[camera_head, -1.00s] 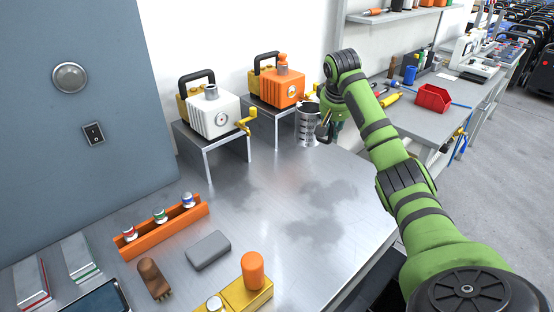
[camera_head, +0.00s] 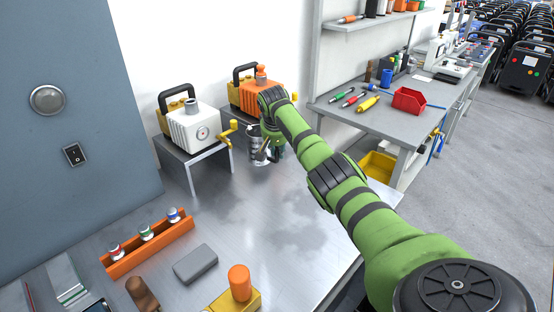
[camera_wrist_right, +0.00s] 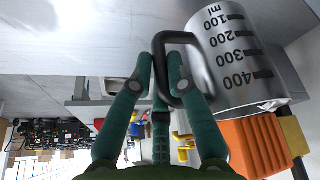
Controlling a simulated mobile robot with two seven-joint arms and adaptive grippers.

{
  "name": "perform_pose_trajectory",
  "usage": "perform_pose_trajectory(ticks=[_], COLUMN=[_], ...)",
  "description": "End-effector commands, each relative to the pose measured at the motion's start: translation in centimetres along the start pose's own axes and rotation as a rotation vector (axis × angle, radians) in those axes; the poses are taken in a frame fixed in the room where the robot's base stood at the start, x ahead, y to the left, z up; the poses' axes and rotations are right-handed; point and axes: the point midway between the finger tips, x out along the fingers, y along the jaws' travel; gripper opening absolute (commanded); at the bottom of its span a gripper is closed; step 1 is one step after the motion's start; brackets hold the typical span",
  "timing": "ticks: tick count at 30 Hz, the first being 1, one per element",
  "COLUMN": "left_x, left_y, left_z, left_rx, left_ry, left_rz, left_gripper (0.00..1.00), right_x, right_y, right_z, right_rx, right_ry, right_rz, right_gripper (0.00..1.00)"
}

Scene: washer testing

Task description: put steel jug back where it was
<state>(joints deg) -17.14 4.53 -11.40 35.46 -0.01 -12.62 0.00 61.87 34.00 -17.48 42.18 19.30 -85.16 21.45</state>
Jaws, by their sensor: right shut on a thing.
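The steel jug (camera_head: 254,147) is a shiny metal cylinder at the back of the steel table, just in front of the small stand under the orange machine. My right gripper (camera_head: 268,150) is beside it, on its right. In the right wrist view the jug (camera_wrist_right: 232,60) fills the upper right, with black millilitre marks. There the green fingers of my right gripper (camera_wrist_right: 163,95) are closed around its dark handle (camera_wrist_right: 165,60). I cannot tell whether the jug's base touches the table. My left gripper is not in view.
A white machine (camera_head: 188,130) with a yellow crank (camera_head: 228,130) stands left of the jug. The orange machine (camera_head: 248,97) is behind it. An orange rack (camera_head: 150,243), a grey block (camera_head: 195,264) and a yellow-orange device (camera_head: 238,290) lie in front. The table's middle is clear.

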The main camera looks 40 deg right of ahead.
Motion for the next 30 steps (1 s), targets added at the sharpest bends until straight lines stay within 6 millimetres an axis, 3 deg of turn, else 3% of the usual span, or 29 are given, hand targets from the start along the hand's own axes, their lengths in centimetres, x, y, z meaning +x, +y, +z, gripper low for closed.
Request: perform_pose_trajectory(ticks=[4, 12, 24, 25, 26, 30], left_x=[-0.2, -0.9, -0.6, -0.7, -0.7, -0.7], left_y=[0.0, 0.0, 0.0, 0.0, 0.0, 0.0], left_z=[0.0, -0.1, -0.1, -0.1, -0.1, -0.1], left_rx=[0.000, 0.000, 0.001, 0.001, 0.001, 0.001], left_ry=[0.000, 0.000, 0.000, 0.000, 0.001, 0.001], left_rz=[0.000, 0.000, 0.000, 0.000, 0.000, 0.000], left_gripper=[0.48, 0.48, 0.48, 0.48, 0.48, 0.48], right_x=[0.5, 3.7, 4.3, 4.2, 4.2, 4.2], right_y=[-0.4, -0.6, -0.7, -0.7, -0.7, -0.7], right_z=[0.0, 1.3, 1.5, 1.5, 1.5, 1.5], right_rx=[-0.001, -0.001, -0.001, -0.001, -0.001, -0.001], right_ry=[0.000, 0.000, 0.001, 0.000, 0.000, 0.000], right_rz=[0.001, 0.002, 0.000, 0.001, 0.001, 0.001], right_gripper=[0.00, 0.00, 0.00, 0.29, 0.41, 0.41])
